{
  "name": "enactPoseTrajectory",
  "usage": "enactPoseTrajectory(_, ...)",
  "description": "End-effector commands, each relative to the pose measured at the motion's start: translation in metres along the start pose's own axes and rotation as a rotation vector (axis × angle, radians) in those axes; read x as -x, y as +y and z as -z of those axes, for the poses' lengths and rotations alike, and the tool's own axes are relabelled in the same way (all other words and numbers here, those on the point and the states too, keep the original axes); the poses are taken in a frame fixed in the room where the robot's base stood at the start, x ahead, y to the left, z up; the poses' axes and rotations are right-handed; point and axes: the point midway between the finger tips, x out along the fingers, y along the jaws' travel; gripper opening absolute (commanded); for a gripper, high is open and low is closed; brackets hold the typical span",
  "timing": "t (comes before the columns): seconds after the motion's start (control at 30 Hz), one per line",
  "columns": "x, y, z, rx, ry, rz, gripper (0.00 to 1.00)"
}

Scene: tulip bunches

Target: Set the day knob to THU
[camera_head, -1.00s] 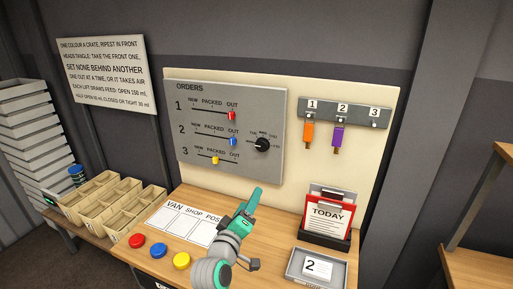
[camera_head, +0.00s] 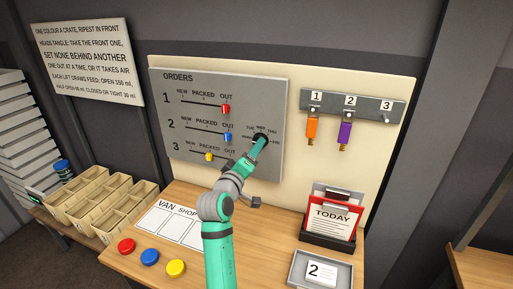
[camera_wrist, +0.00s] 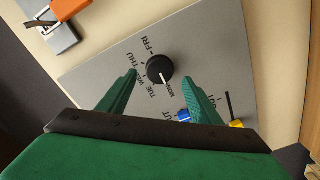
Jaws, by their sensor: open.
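The black day knob (camera_head: 261,139) is on the grey ORDERS board (camera_head: 190,150), partly hidden by my gripper (camera_head: 254,153) in the head view. In the wrist view the knob (camera_wrist: 159,66) shows clearly, ringed by the labels MON, TUE, WED, THU and FRI. Its white pointer line points towards MON. THU (camera_wrist: 135,60) lies on the other side of WED and TUE from MON. My gripper (camera_wrist: 160,78) is open, with one green finger on each side of the knob. The fingers look apart from it; how near they are in depth I cannot tell.
Red (camera_head: 226,107), blue (camera_head: 228,137) and yellow (camera_head: 209,156) sliders sit left of the knob. Orange (camera_head: 312,128) and purple (camera_head: 345,134) tags hang to its right. Below stand the TODAY clipboard (camera_head: 331,218) and a grey tray (camera_head: 299,283).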

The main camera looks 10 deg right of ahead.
Motion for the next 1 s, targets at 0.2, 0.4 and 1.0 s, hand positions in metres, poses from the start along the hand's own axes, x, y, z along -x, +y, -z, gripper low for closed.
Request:
enactPoseTrajectory(0.2,-0.027,0.002,-0.001,-0.001,-0.003,-0.002,0.59)
enactPoseTrajectory(0.4,-0.035,0.001,-0.002,0.0,-0.002,-0.002,0.59)
enactPoseTrajectory(1.0,-0.035,0.001,-0.001,-0.005,-0.002,-0.001,0.17)
